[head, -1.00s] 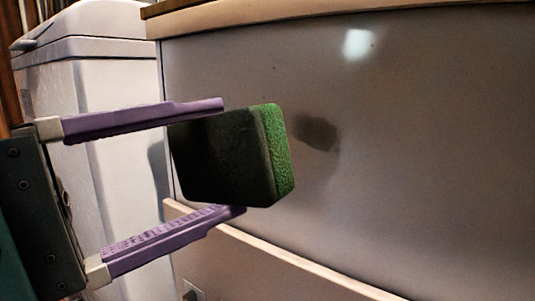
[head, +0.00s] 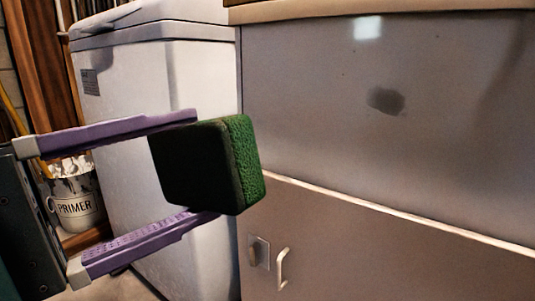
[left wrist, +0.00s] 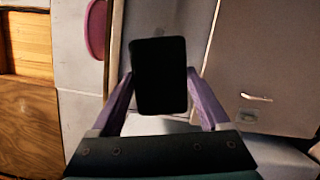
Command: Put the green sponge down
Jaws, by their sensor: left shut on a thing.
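The green sponge (head: 207,165) has a dark face and a green textured side in the head view. My left gripper (head: 208,165), with purple fingers, is shut on it, one finger above and one below. The sponge is held in the air in front of the grey cabinet and the white chest. In the left wrist view the sponge (left wrist: 159,76) is a dark block between the two fingers. My right gripper is not in view.
A grey cabinet (head: 330,90) with a dark smudge, a ledge and a metal handle (head: 283,268) fills the right. A white lidded chest (head: 150,110) stands left of it. A primer can (head: 76,207) sits at far left.

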